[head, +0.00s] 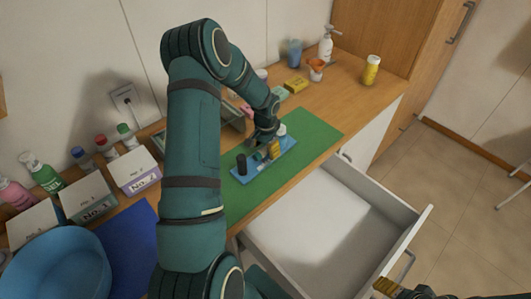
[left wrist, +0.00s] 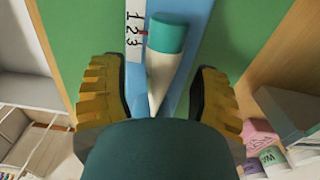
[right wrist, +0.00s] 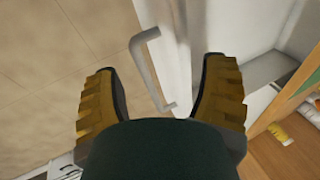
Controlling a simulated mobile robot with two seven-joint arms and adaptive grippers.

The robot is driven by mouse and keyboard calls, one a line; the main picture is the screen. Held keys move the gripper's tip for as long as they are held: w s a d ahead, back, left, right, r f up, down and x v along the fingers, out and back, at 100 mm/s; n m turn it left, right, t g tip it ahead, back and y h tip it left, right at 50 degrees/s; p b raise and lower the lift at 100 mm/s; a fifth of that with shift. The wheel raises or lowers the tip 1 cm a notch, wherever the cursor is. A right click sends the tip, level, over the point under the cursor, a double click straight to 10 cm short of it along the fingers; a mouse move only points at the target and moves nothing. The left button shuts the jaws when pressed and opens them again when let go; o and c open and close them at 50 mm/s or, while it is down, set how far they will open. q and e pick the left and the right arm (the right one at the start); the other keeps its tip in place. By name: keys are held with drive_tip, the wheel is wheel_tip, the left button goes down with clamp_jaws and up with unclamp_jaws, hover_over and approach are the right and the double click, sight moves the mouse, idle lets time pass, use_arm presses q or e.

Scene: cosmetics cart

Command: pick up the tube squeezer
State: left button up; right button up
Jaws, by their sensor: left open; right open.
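In the left wrist view, the blue board (left wrist: 190,60) carries a white tapered tube with a teal cap (left wrist: 162,72) and a white strip numbered 1, 2, 3 (left wrist: 135,35). This board looks like the tube squeezer, but I cannot be sure. My left gripper (head: 268,150) is open above it, with the tube between its fingers in the wrist view; contact is unclear. My right gripper (right wrist: 163,85) is open and empty, away from the counter.
A white drawer (head: 325,215) stands open below the counter. Boxes (head: 133,170) and bottles (head: 38,170) line the left back, near a blue bowl (head: 60,265). A yellow bottle (head: 371,70) and white pump bottle (head: 326,45) stand at the far end. A drawer handle (right wrist: 150,65) is near my right gripper.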

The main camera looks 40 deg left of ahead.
use_arm(q)
drive_tip(key=shift+f, duration=0.2)
clamp_jaws()
idle(0.3)
